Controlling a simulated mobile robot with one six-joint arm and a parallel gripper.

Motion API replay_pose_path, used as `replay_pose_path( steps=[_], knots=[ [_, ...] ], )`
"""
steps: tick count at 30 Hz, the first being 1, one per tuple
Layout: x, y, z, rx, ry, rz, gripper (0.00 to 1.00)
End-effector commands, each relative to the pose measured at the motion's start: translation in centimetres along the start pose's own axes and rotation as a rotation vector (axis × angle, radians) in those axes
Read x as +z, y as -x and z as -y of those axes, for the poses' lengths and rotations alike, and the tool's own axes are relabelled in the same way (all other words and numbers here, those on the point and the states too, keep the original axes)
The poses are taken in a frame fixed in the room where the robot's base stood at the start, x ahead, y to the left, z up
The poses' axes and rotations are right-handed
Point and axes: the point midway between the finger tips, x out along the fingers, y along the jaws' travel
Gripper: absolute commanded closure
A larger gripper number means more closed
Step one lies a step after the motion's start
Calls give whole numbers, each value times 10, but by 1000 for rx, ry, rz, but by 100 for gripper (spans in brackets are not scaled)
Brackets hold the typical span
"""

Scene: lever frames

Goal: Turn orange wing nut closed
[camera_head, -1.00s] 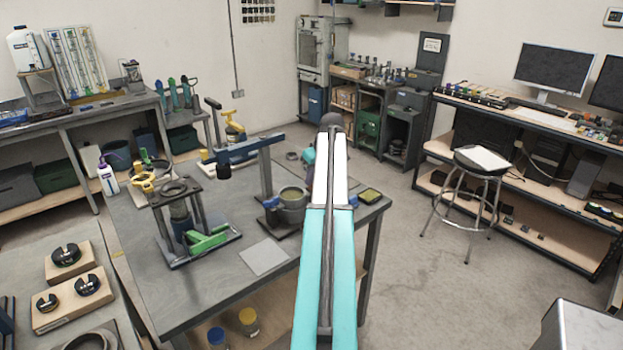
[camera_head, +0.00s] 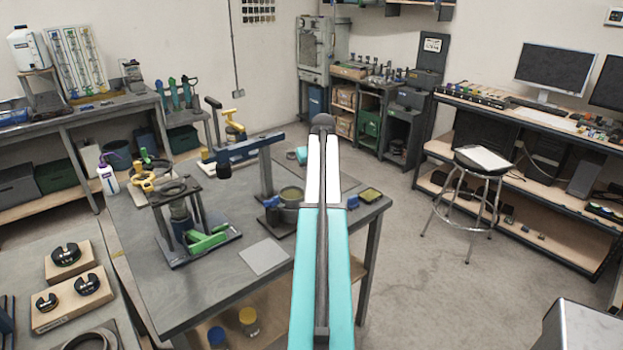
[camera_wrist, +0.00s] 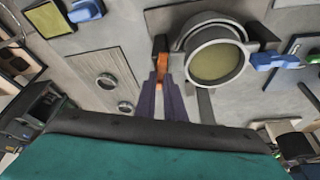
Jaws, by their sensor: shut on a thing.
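In the wrist view, the orange wing nut (camera_wrist: 161,63) is a small upright orange piece beside a round clamp-like ring. My gripper (camera_wrist: 163,84) has its two dark purple fingers close together, shut on the orange piece, with its upper part showing beyond the fingertips. The ring holds a round cup (camera_wrist: 215,62) with a dull green top, just right of the fingers. In the head view the cup (camera_head: 291,197) stands on the grey workbench (camera_head: 222,285). My arm hides the gripper and the wing nut there.
A press frame with a green block (camera_head: 207,241) and a yellow-green tray (camera_head: 370,195) stand on the bench.

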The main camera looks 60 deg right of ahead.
Motion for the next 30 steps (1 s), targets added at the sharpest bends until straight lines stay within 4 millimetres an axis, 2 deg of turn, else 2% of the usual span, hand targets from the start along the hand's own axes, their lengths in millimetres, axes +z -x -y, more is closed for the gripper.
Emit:
replay_pose_path(
  steps=[30],
  knots=[
    [-3,-2,7,316,-770,2,100]
  ],
)
